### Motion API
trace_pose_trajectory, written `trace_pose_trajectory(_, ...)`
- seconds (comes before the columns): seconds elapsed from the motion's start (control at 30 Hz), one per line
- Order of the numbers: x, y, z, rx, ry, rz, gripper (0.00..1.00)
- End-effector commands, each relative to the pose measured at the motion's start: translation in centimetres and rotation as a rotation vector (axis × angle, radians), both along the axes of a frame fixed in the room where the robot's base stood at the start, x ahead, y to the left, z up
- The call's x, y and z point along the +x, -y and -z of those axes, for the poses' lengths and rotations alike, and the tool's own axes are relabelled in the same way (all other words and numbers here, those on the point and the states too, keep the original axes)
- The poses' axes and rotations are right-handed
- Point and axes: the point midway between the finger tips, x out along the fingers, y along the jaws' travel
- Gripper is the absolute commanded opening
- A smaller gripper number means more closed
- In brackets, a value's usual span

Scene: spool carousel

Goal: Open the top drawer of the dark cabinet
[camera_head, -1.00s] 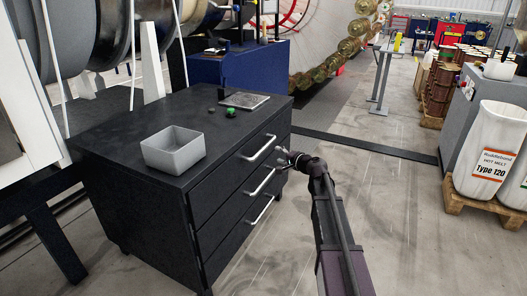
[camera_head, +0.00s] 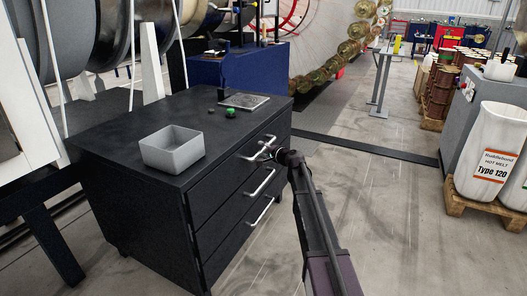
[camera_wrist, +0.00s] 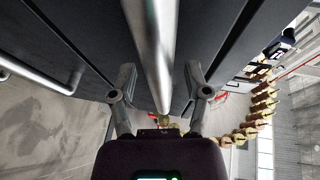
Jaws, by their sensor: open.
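The dark cabinet (camera_head: 130,160) stands on the floor with three drawers, each with a silver bar handle. The top drawer (camera_head: 225,170) appears shut, and its handle (camera_head: 257,147) is the highest one. My gripper (camera_head: 268,150) is at the right part of that handle. In the wrist view the handle bar (camera_wrist: 155,50) runs down the middle, between the two open fingers of my gripper (camera_wrist: 160,95). The fingers stand apart on either side of the bar, and I see no clear contact. The fingertips are small and partly hidden in the head view.
A grey open bin (camera_head: 172,150), a green-and-black pair of small items (camera_head: 230,112) and a flat metal plate (camera_head: 244,101) lie on the cabinet top. The middle drawer's handle (camera_head: 262,182) is just below. Floor to the right (camera_head: 390,210) is clear up to the pallet with white sacks (camera_head: 485,150).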

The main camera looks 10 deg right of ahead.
Motion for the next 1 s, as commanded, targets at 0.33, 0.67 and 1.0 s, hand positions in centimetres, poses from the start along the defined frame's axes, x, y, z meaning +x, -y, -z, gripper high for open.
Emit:
trace_pose_trajectory(0.33, 0.0, 0.0, 0.0, 0.000, 0.000, 0.000, 0.21)
trace_pose_trajectory(0.67, 0.0, 0.0, 0.0, -0.001, 0.000, -0.001, 0.00)
trace_pose_trajectory(1.0, -1.1, -0.9, 0.0, -0.001, 0.000, -0.023, 0.00)
